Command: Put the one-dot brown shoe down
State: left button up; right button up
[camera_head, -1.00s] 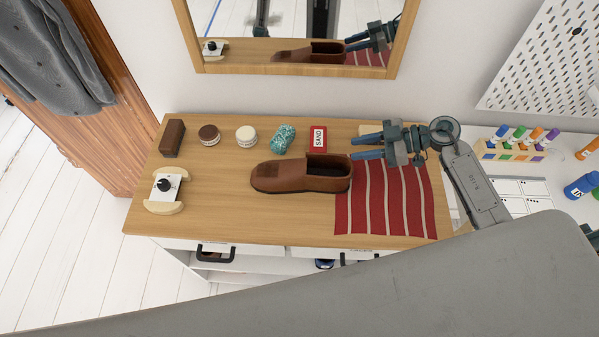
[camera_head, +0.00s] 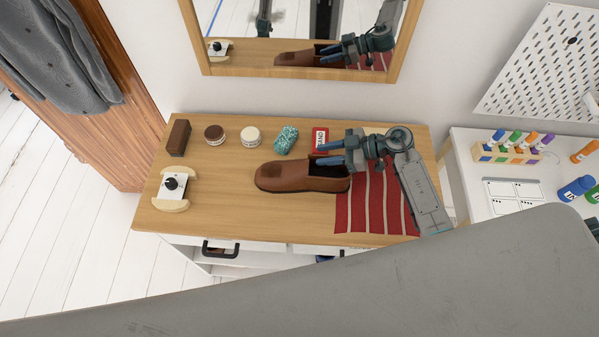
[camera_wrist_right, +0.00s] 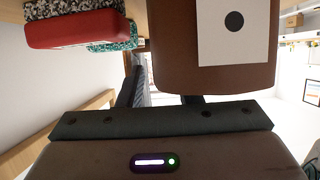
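The brown shoe (camera_head: 290,178) stands upright on the wooden tabletop, toe to the left, its heel end over the left edge of the striped mat. In the right wrist view its heel (camera_wrist_right: 170,55) fills the upper middle, with a white card bearing one black dot (camera_wrist_right: 234,21). My right gripper (camera_head: 331,153) is at the heel end, above the shoe's opening. Its two fingers are apart, so it is open. In the wrist view one finger shows beside the heel and the other is mostly hidden behind it. Contact is unclear. My left gripper is out of view.
A red-and-white striped mat (camera_head: 370,210) lies right of the shoe. Behind stand a red SAND box (camera_head: 320,138), a teal sponge (camera_head: 285,139), two jars (camera_head: 250,136), and a brush (camera_head: 179,137). A white dial device (camera_head: 172,186) is at left. The front left tabletop is clear.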

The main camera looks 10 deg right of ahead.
grip_shut()
dwell(1.4)
